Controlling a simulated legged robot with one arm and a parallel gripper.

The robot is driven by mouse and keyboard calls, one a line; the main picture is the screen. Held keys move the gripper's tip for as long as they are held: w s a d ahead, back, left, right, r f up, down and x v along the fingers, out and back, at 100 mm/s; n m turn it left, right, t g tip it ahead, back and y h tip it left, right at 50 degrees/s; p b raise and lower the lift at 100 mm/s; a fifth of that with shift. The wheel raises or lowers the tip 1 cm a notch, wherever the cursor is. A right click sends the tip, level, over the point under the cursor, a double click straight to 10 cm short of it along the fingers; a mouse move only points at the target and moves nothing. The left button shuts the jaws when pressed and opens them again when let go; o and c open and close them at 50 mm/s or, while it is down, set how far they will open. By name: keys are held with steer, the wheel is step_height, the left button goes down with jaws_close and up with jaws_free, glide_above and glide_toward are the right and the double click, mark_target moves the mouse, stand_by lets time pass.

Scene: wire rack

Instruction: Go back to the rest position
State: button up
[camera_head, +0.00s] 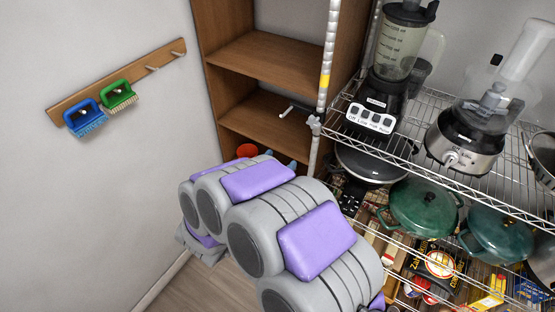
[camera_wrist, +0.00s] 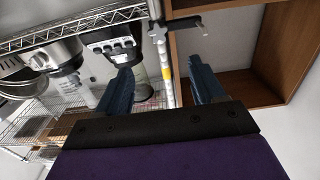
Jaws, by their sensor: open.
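My gripper (camera_wrist: 163,80) shows in the wrist view with its two dark blue fingers spread apart and nothing between them. Behind the gap stand the wire rack's silver post with a yellow band and part of a blender. In the head view my grey and purple arm fills the lower middle and hides most of my gripper. The wire rack (camera_head: 415,150) stands on the right in the head view. My arm is in front of its left side, and I cannot tell the exact distance between them.
A blender (camera_head: 378,112) and a food processor (camera_head: 470,140) stand on the rack, with green pots (camera_head: 424,207) below. A wooden shelf unit (camera_head: 262,60) is behind. A blue brush (camera_head: 86,115) and a green brush (camera_head: 118,96) hang on the left wall's peg rail. Floor shows at lower left.

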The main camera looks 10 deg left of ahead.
steer(key=w+a+n+g+y+b, duration=0.1)
steer(key=w+a+g+y+b, duration=0.2)
steer(key=y, duration=0.5)
steer(key=s+d+n+g+h+b, duration=0.1)
steer(key=s+d+g, duration=0.7)
steer(key=s+d, duration=0.6)
steer(key=s+d+n+g+b, duration=0.1)
steer(key=s+d+g, duration=0.6)
steer(key=s+d, duration=0.8)
steer(key=s+n, duration=0.1)
steer(key=s, duration=0.5)
steer(key=shift+s+f+g+h+b, duration=0.2)
steer(key=shift+f+g+h+b, duration=0.15)
steer(key=shift+f+g+h, duration=0.05)
